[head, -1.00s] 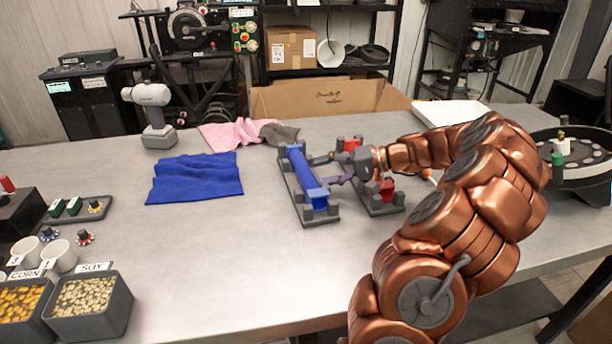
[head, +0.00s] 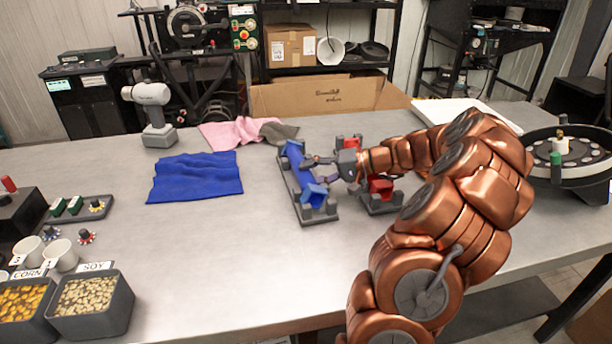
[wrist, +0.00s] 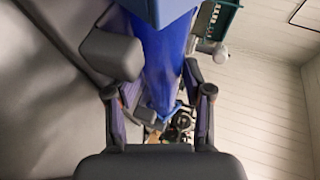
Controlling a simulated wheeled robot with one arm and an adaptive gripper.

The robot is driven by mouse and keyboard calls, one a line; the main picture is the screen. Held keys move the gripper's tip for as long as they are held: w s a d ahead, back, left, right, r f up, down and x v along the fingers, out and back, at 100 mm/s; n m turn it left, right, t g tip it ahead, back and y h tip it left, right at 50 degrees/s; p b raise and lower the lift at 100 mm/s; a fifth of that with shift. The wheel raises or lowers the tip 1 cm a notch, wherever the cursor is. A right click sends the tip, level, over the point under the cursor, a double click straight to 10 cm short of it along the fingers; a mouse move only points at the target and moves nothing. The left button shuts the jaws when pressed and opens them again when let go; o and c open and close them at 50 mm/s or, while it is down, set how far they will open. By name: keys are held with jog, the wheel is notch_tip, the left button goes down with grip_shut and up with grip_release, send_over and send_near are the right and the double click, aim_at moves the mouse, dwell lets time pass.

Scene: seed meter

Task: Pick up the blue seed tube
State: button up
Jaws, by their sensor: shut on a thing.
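The blue seed tube (head: 306,172) sits at its long grey cradle (head: 325,214) in the middle of the table, its near end flared. My gripper (head: 318,174) reaches it from the right and is shut on its middle. In the wrist view the blue tube (wrist: 165,65) runs between the two fingers of my gripper (wrist: 160,112). The tube looks tilted against the cradle; whether it is clear of the cradle all along cannot be told. Part of the tube is hidden by my fingers.
A second cradle with a red tube (head: 381,186) stands just right, under my arm. A blue cloth (head: 195,177) lies to the left, with a pink cloth (head: 231,133) behind. A round seed plate unit (head: 572,165) stands at the right.

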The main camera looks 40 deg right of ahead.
jog(key=shift+a+f, duration=0.15)
jog(key=shift+f, duration=0.05)
jog(key=shift+c, duration=0.2)
jog(key=shift+r, duration=0.2)
jog(key=shift+c, duration=0.8)
notch_tip(320, 180, up, 3)
jog(key=shift+r+b, duration=0.2)
jog(key=shift+b, duration=0.1)
jog(key=shift+s+a, duration=0.6)
jog(key=shift+a, duration=0.05)
jog(key=s+a+r+b, duration=0.1)
jog(key=s+a+b, duration=0.1)
jog(key=s+a, duration=0.7)
jog(key=shift+s+a+r, duration=0.25)
jog(key=shift+s+a, duration=0.05)
jog(key=shift+a, duration=0.35)
